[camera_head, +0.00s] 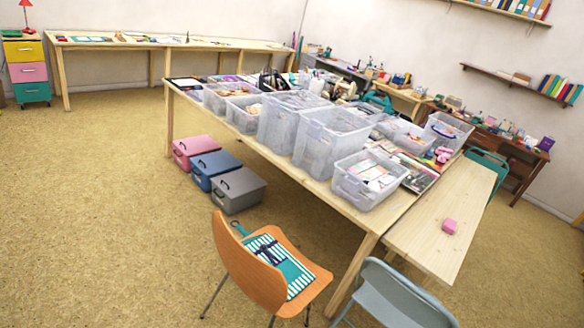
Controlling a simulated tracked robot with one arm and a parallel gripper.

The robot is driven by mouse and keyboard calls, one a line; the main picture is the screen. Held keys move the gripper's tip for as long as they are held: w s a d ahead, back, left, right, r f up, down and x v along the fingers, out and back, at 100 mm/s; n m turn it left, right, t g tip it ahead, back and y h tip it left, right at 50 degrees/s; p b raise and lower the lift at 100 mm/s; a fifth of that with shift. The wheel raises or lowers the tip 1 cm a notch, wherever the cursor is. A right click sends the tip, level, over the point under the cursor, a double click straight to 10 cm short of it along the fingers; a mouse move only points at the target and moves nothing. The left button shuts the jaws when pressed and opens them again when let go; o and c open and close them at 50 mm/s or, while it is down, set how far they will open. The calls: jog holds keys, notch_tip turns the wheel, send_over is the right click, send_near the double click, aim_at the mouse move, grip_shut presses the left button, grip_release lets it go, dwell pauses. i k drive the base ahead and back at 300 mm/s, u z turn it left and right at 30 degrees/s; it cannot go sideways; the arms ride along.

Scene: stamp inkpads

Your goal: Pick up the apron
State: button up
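What looks like the apron (290,272) is a teal and white striped folded cloth with a dark tie across it. It lies on the seat of the orange chair (236,268) at the lower middle. The chair's backrest hides part of its left side. A small dark teal loop shows at its upper left, by the chair's back edge. My gripper is not visible in this view.
A long wooden table (372,222) with several clear plastic bins stands behind the chair. A grey-blue chair (392,298) is at the right. Pink (193,150), blue (214,168) and grey (238,190) boxes sit on the floor. The floor at the left (90,220) is clear.

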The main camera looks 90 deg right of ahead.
aim_at(297, 277)
jog(key=z, duration=0.45)
jog(key=i, duration=2.5)
jog(key=z, duration=2.95)
jog(key=i, duration=1.05)
jog(key=u, duration=0.05)
